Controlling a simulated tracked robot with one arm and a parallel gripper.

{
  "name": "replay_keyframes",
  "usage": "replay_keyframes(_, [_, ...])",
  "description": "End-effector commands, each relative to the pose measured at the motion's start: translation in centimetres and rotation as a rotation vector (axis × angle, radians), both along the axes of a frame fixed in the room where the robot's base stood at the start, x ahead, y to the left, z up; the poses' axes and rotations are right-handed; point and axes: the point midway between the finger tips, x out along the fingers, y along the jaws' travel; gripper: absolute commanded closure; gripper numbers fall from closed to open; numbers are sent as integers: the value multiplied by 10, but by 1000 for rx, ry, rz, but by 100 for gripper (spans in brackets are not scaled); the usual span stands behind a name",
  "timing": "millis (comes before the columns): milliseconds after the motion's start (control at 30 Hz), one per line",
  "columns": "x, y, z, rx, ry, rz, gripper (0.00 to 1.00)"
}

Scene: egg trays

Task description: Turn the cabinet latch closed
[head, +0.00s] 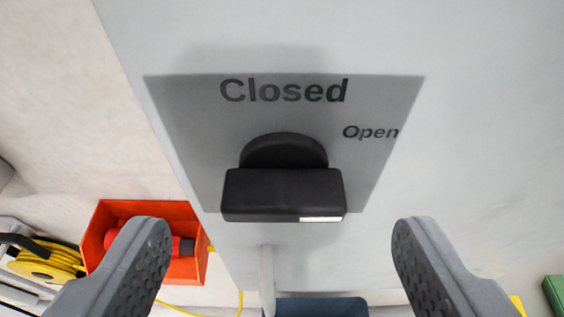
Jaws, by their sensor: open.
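The cabinet latch (284,193) is a black knob with a thick bar-shaped handle. The bar lies horizontally, with a white mark on its lower right end. It sits on a grey label plate (190,130) marked "Closed" above the knob and "Open" at the upper right. The plate is on the pale grey cabinet front (480,150). My gripper (282,235) is open and empty. Its two grey fingers show low in the picture, one on each side of the latch, with wide gaps between them and the bar. I see no contact.
An orange-red bin (186,212) holding a red item stands at the lower left, partly behind my left finger. A yellow cable reel (48,268) is further left. A dark blue object (318,306) shows at the bottom middle and a green one (555,293) at the lower right.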

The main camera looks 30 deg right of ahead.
Motion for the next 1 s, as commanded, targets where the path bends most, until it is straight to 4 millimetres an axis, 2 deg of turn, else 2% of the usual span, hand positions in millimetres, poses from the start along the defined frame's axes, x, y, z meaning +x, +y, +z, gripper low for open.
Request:
replay_keyframes(300, [20, -13, -8, -1, -2, 1, 31])
replay_keyframes(633, [21, -14, -10, -1, -2, 1, 31])
replay_keyframes(667, [21, -13, -10, 0, -2, 2, 36])
replay_keyframes(800, [21, -13, -10, 0, -2, 2, 75])
replay_keyframes(867, [22, -13, -10, 0, -2, 2, 76])
replay_keyframes(900, [22, 1, -9, -3, -1, 6, 76])
replay_keyframes(1000, [22, -7, -10, -3, 0, 7, 75])
